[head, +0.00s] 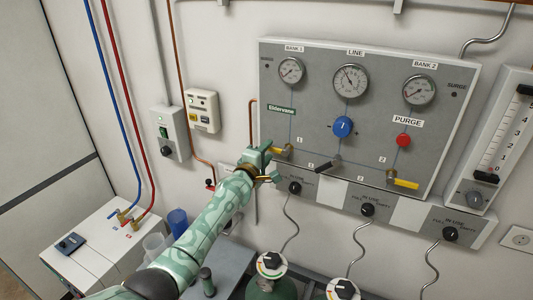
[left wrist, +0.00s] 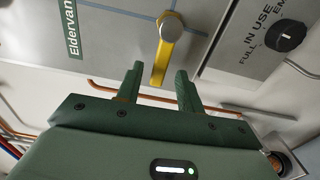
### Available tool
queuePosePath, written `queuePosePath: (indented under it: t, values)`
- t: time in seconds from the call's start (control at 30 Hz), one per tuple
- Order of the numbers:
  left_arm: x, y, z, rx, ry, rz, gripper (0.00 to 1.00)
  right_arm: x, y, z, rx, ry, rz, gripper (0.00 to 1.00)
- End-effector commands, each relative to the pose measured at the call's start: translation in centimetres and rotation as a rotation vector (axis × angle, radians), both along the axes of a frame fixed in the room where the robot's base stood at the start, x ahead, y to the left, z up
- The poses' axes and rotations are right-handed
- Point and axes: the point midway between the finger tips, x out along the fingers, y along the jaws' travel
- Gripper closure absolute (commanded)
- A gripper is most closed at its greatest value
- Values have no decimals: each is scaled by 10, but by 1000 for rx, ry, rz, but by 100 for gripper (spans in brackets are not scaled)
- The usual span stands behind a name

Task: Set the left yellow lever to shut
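The left yellow lever (head: 278,150) sits at the lower left of the grey gas panel, its handle pointing left in the head view. In the left wrist view the yellow lever (left wrist: 163,55) hangs from a round metal pivot, its free end between the two fingertips. My left gripper (head: 265,163) is at this lever, partly covering it in the head view. In the left wrist view the left gripper (left wrist: 158,85) is open, with gaps visible on both sides of the lever. My right gripper is in neither view.
The panel (head: 310,120) also carries a black lever (head: 322,167), a right yellow lever (head: 404,184), a blue knob (head: 343,127) and a red knob (head: 404,140). A copper pipe (left wrist: 125,92) runs behind the fingers.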

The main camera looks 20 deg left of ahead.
Motion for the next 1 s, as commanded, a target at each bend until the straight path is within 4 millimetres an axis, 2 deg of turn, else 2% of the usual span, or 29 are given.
queuePosePath:
  t: [0.23, 0.37, 0.57, 0.8, 1.0]
  values:
    - [-1, 0, 0, 2, 0, -1, 63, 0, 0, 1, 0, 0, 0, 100]
    - [-13, 2, 1, -1, 1, -1, 63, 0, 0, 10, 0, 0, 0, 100]
    - [-58, 11, 4, 0, 1, 1, 63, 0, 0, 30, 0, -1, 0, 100]
    - [-121, 24, -1, 1, 2, 1, 63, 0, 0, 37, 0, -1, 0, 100]
    - [-152, 30, -1, 1, 1, 0, 63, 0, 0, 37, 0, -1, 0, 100]
